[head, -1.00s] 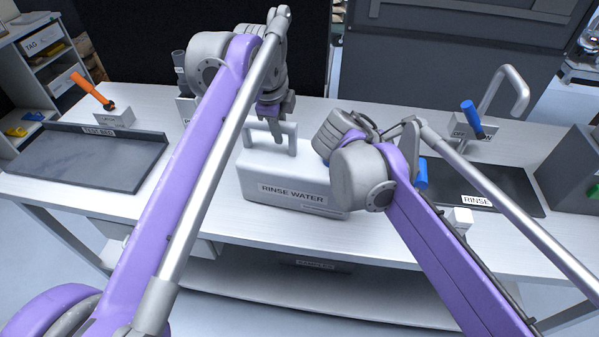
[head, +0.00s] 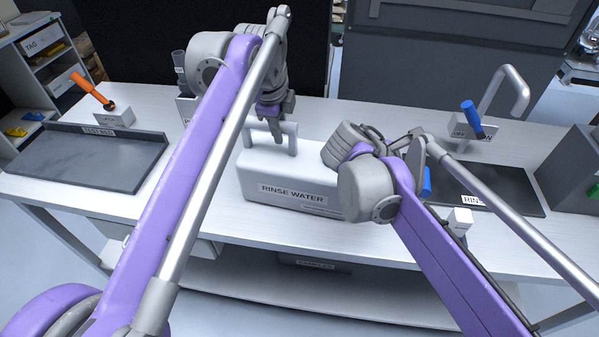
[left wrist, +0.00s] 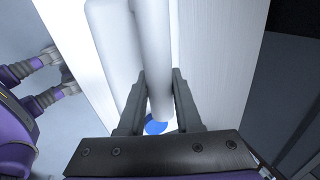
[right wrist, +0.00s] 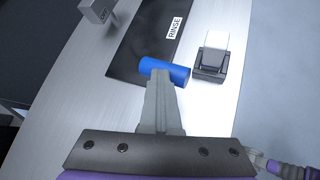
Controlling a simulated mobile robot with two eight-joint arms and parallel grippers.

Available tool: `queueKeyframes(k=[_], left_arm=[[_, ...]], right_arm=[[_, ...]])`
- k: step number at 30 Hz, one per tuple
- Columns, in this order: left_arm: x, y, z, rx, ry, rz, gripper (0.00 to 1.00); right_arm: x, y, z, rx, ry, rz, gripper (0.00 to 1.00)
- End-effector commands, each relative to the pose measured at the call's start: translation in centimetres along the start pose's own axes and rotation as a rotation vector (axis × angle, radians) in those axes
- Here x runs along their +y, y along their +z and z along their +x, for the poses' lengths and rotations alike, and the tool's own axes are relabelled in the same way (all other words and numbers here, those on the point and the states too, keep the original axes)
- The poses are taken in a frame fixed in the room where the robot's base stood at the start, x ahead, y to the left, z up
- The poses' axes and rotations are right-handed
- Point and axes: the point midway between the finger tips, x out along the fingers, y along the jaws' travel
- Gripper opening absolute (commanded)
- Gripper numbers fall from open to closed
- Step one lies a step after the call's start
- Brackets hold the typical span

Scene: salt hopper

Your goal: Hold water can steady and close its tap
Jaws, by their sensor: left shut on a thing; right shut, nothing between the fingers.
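The white water can (head: 290,183), labelled RINSE WATER, stands upright on the bench. My left gripper (head: 274,132) is shut on its top handle (head: 292,140). The left wrist view shows the pale handle (left wrist: 152,60) between the fingers, with a bit of blue beyond. The blue tap lever (head: 427,182) shows to the right of the can, partly behind my right arm. In the right wrist view, my right gripper (right wrist: 162,82) is shut and empty. Its fingertips overlap the blue lever (right wrist: 178,74); I cannot tell if they touch. The head view hides the right fingers behind my arm.
A dark rinse tray (head: 500,193) lies right of the can. A small white-topped block (head: 459,221) stands near the front edge. A dark tray (head: 85,160) lies at the left.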

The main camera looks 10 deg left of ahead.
Motion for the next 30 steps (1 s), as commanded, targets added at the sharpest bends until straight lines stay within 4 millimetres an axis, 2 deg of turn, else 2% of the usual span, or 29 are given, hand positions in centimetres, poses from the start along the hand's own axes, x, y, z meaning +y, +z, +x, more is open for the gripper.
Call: queueKeyframes(k=[11, 30], left_arm=[[0.0, 0.1, 0.2, -0.002, 0.001, -0.001, 0.00], [0.0, 0.1, 0.1, -0.002, 0.000, -0.001, 0.00]], right_arm=[[-0.1, -0.1, 0.2, -0.002, -0.002, 0.001, 0.00], [-1.1, -1.0, 2.1, -0.001, -0.002, 0.001, 0.00]])
